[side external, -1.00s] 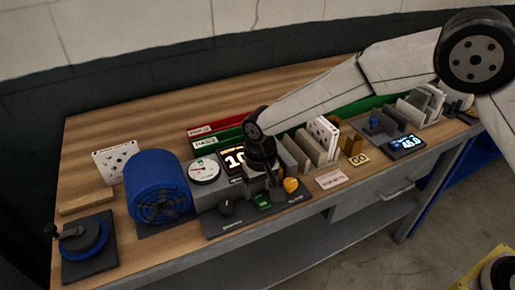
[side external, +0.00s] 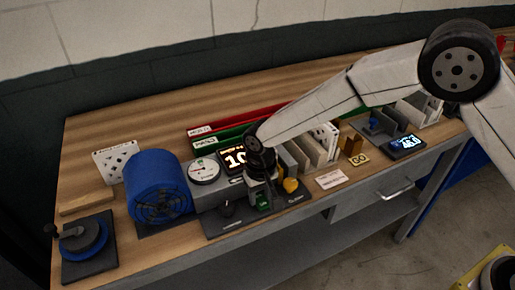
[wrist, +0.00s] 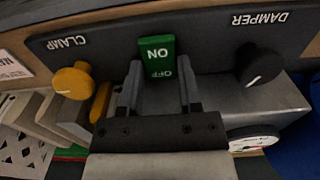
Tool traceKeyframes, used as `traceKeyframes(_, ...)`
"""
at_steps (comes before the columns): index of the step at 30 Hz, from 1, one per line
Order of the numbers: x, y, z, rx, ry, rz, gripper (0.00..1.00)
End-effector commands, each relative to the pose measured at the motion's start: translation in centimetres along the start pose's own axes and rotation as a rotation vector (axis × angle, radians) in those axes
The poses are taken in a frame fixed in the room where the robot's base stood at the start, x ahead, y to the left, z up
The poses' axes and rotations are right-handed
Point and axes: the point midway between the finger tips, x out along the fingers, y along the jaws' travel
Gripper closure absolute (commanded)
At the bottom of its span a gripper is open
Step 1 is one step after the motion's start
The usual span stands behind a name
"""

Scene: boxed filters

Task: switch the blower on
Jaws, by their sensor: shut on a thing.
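The green rocker switch (wrist: 157,57), marked ON and OFF, sits on the dark control panel (wrist: 212,50). My gripper (wrist: 158,84) has its two fingers at either side of the switch's OFF end, shut on it. I cannot tell which end of the rocker is pressed in. In the side external view my gripper (side external: 262,188) is right over the switch (side external: 263,203) and hides part of it. The blue ribbed blower drum (side external: 157,187) stands left of the panel.
The yellow CLAMP knob (wrist: 73,82) and black DAMPER knob (wrist: 259,64) flank the switch closely. A round gauge (side external: 203,170) and a lit display (side external: 235,160) stand behind. Upright filters (side external: 310,147) stand to the right.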

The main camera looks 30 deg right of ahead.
Motion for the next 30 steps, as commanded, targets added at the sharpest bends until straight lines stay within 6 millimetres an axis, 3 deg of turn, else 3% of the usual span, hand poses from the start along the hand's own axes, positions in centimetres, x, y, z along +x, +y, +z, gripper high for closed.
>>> traceKeyframes(16, -0.09, 0.01, 0.4, 0.001, 0.177, 0.002, 1.0)
traceKeyframes(27, -0.12, 0.0, 0.37, 0.001, 0.194, 0.001, 1.0)
traceKeyframes(28, -0.12, 0.0, 0.37, 0.001, 0.193, 0.001, 0.46)
traceKeyframes(30, -0.12, 0.0, 0.38, 0.001, 0.193, 0.001, 0.24)
